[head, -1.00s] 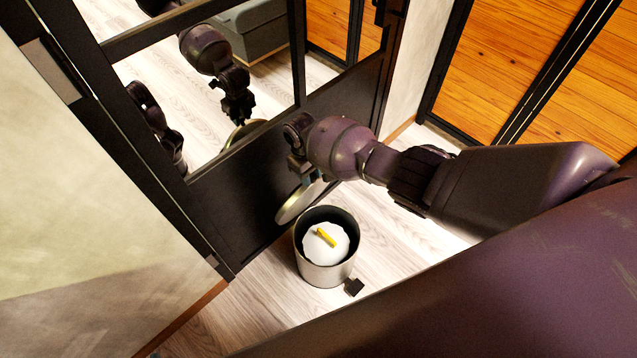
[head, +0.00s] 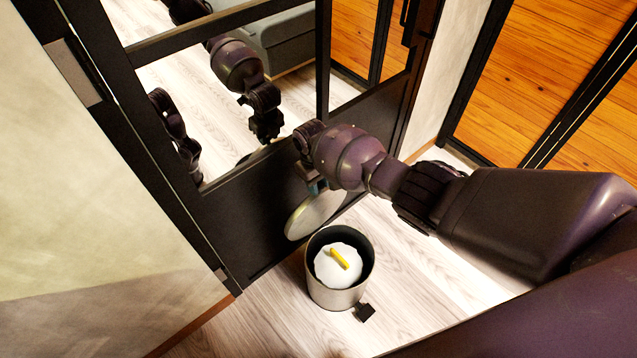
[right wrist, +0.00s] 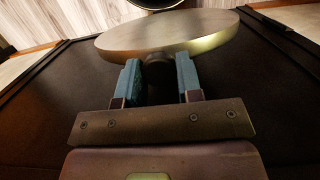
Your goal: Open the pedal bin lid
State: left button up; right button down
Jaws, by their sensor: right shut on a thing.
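The pedal bin (head: 335,297) stands on the floor by the dark glazed door, with its mouth uncovered. A white lining or filling and a yellow piece show inside it. The round pale lid (head: 315,214) is raised and tilted behind the bin, between it and the door panel. My right gripper (head: 316,186) is at the lid's upper side, partly hidden by its own wrist. In the right wrist view its blue fingers (right wrist: 158,80) are shut on the dark lid knob (right wrist: 158,66), under the lid's disc (right wrist: 170,33). My left gripper is not directly seen.
The dark door (head: 265,205) stands close behind the lid, and its glass reflects robot arms. A pale wall (head: 90,200) is at left. The small black pedal (head: 365,312) sticks out at the bin's front right. Wood floor to the right is clear.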

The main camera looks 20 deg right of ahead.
jog(key=c, duration=1.1)
grip_release()
jog(key=o, duration=0.3)
jog(key=shift+r, duration=0.1)
jog(key=shift+w+r, duration=0.1)
jog(key=shift+r, duration=0.2)
jog(key=r+p, duration=0.1)
jog(key=r, duration=0.2)
jog(key=w+r+p, duration=0.1)
jog(key=r, duration=0.2)
jog(key=r+p, duration=0.1)
jog(key=r, duration=0.3)
jog(key=shift+w+a, duration=0.2)
jog(key=shift+a, duration=0.2)
jog(key=shift+f, duration=0.1)
